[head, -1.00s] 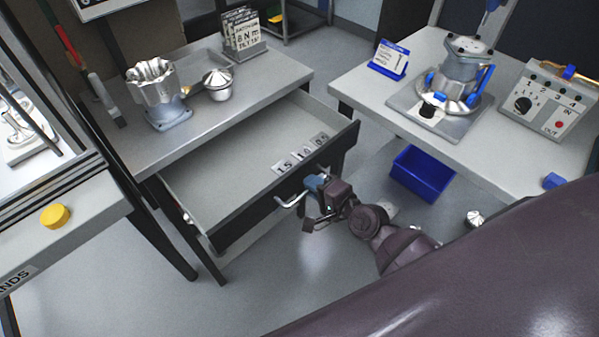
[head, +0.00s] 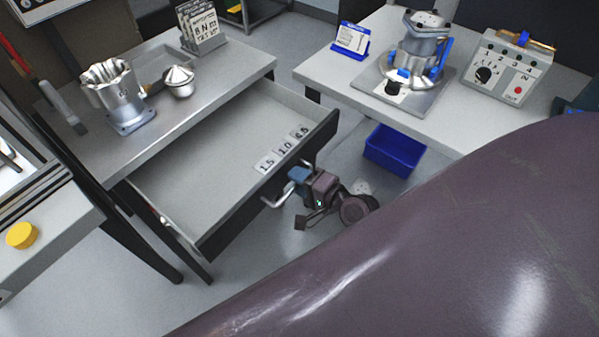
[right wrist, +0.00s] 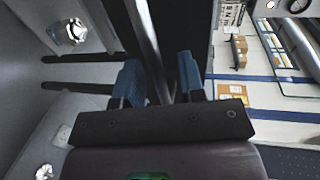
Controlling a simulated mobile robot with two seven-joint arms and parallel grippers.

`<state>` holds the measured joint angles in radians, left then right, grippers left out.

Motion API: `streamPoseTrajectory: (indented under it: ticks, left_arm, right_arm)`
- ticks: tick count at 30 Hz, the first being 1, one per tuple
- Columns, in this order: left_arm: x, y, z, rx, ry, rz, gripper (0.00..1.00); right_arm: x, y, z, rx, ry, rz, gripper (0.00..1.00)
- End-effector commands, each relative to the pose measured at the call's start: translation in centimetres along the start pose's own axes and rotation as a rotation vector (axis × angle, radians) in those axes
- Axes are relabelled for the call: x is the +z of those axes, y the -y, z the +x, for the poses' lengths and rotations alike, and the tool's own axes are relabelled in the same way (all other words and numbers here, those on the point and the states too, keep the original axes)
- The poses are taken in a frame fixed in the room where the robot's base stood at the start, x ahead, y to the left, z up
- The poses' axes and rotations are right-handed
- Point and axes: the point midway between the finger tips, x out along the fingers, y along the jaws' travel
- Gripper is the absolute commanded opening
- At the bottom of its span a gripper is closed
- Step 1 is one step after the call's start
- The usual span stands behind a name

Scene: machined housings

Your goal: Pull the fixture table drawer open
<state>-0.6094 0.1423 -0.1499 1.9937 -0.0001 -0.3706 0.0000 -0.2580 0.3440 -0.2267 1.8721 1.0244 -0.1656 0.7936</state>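The fixture table drawer (head: 207,162) stands well out from under the grey fixture table (head: 170,118). Its dark front panel (head: 243,207) carries a pale bar handle (head: 273,202). My right gripper (head: 297,180) is at the middle of this handle, outside the front panel. My left gripper is in neither current view.
Number cards (head: 284,148) lie inside the drawer. A metal housing (head: 117,97) and a domed metal part (head: 178,80) stand on the fixture table. A blue bin (head: 392,152) is on the floor under the right-hand table (head: 430,118). Floor is clear before the drawer.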

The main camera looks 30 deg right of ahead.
Motion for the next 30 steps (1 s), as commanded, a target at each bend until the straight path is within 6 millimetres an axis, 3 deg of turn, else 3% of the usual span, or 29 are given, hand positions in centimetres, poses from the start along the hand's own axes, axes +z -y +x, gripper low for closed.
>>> streamPoseTrajectory:
  ticks: [11, 24, 30]
  left_arm:
    - [-0.3, -0.1, 0.3, 0.002, -0.007, 0.001, 0.42]
    - [-0.4, -0.2, 0.8, 0.005, -0.013, 0.003, 0.42]
    - [-0.3, -0.2, 0.9, 0.005, -0.012, 0.003, 0.42]
  right_arm:
    - [0.0, -0.1, -1.1, 0.002, 0.000, -0.001, 0.37]
    - [0.0, -0.2, -8.7, 0.005, 0.002, -0.001, 0.37]
    - [0.0, -0.1, -10.4, 0.001, 0.000, 0.000, 0.37]
